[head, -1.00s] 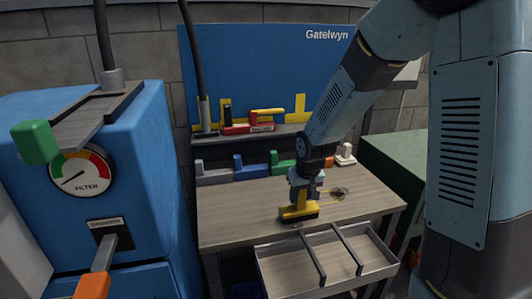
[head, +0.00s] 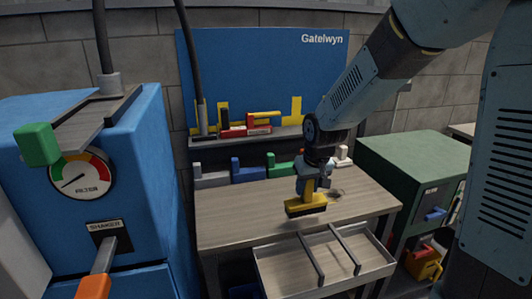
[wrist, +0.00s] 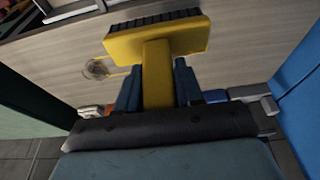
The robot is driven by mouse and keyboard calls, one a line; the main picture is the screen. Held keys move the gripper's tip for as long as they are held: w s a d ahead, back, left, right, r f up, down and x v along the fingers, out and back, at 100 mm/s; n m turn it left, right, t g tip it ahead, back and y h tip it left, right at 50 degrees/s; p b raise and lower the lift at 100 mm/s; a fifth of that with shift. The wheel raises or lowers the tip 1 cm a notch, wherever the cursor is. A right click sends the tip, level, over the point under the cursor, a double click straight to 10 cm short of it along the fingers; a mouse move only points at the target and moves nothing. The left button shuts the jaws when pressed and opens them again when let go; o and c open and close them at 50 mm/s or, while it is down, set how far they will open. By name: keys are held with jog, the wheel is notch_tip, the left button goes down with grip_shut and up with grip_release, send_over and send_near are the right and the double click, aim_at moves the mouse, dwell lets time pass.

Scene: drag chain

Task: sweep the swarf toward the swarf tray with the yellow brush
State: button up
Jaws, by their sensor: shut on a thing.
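My gripper (head: 314,184) is shut on the handle of the yellow brush (head: 305,205). The brush head has dark bristles pointing down, over the front middle of the wooden bench; I cannot tell whether they touch it. In the wrist view, the brush (wrist: 157,45) extends from between my blue fingers (wrist: 158,82). A small dark patch of swarf (head: 337,194) lies on the bench right of the brush, partly behind my gripper. It also shows in the wrist view (wrist: 96,69), left of the brush. An open tray with dividers (head: 284,283), apparently the swarf tray, sits below the front edge.
Grey, blue and green blocks (head: 248,173) line the back of the bench (head: 235,210), below a shelf (head: 212,141) with yellow and red items. A blue machine (head: 140,150) stands left, a green cabinet (head: 410,160) right. The bench's left part is clear.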

jog(key=shift+r, duration=1.05)
